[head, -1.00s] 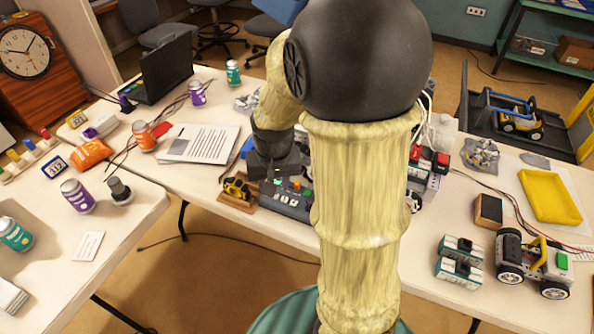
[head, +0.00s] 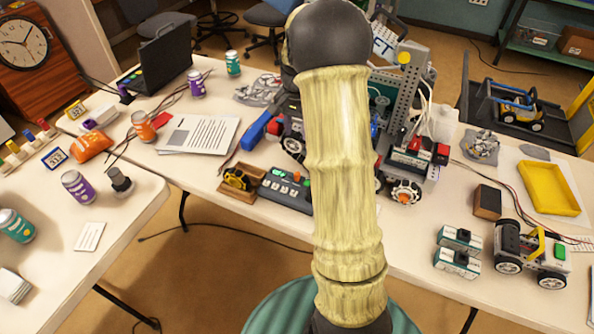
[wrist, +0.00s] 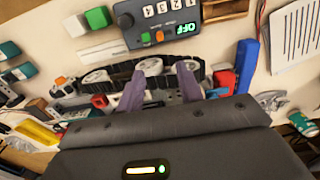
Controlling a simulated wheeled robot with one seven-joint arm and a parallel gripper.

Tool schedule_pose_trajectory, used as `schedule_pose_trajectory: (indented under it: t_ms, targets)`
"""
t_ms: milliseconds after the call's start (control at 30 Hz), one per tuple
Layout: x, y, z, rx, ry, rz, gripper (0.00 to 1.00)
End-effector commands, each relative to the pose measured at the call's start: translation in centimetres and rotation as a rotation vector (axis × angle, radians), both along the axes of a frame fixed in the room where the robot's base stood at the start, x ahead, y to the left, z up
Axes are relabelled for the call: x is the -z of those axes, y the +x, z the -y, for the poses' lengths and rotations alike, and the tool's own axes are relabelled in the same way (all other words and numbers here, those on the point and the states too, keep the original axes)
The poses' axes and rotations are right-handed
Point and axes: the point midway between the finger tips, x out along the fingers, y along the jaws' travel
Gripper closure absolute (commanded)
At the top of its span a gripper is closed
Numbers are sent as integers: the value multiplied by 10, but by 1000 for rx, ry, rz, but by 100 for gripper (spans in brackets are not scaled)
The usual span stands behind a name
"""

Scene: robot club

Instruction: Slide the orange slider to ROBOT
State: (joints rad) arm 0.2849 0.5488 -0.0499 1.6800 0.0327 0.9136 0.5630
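The control panel (head: 285,192) is a dark grey box near the front edge of the table, left of my arm. It also shows at the top of the wrist view (wrist: 215,12), with white buttons and a green-lit display. A small orange part (wrist: 160,36), which looks like the slider, is on its face beside the display. I cannot read a ROBOT label. My gripper (wrist: 160,92) has its two purple-grey fingers apart with nothing held between them. The fingers are some distance from the panel, over the robot parts behind it. In the head view my arm hides the gripper.
A yellow object in a wooden tray (head: 224,190) sits just left of the panel. A blue object (head: 256,130) and a wheeled robot (head: 404,190) stand nearby. A black track (wrist: 110,76) lies beyond the fingers. Papers (head: 207,135) lie to the left.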

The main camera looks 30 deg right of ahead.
Motion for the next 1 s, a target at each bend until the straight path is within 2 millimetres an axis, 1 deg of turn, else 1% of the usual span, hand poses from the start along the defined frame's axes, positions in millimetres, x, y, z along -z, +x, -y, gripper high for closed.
schedule_pose_trajectory:
  t_ms: [133,267,1000]
  targets:
    - [9,0,0,-1,1,-3,64]
    - [26,-1,-1,-2,2,-4,64]
    - [154,-1,-1,-3,1,-3,64]
